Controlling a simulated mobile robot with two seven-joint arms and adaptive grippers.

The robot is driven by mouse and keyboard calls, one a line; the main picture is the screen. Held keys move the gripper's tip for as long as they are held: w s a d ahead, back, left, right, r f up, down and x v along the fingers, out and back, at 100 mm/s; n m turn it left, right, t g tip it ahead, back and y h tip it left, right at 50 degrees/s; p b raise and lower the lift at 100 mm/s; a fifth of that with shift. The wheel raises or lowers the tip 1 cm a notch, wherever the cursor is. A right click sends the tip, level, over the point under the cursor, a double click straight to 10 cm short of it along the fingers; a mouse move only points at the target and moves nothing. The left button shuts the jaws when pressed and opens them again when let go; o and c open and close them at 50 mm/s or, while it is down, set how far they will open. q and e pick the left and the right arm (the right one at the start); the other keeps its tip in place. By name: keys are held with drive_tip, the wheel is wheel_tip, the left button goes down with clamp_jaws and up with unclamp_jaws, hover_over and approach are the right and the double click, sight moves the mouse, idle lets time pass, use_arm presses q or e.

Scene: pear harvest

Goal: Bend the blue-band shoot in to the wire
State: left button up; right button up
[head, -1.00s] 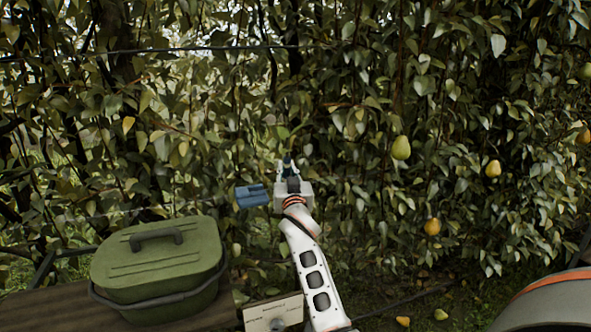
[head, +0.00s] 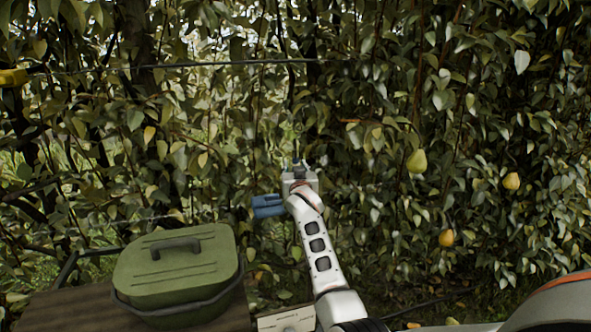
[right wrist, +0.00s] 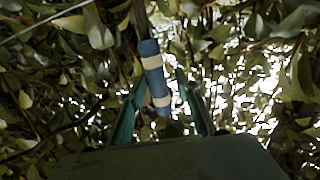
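The blue band (right wrist: 153,70), with pale stripes, is wrapped around a thin, near-upright shoot (right wrist: 140,18) in the right wrist view. My right gripper (right wrist: 160,100) is open, with one teal finger on each side of the band's lower part. Gaps show beside the band, and I cannot tell whether either finger touches it. In the head view my right gripper (head: 299,165) points into the foliage, and the shoot cannot be made out there. The dark wire (head: 230,64) runs across the hedge well above the gripper. My left gripper is out of view.
A green lidded box (head: 178,262) stands on a wooden surface (head: 60,312) at lower left. A blue object (head: 268,205) is left of my right wrist. A yellow piece (head: 13,77) sits at the wire's left. Pears (head: 417,161) hang on the right.

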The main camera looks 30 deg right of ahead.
sight(295, 139)
drive_tip(key=shift+f, duration=0.2)
wheel_tip(295, 139, up, 10)
drive_tip(key=shift+r, duration=0.1)
idle(0.5)
idle(0.4)
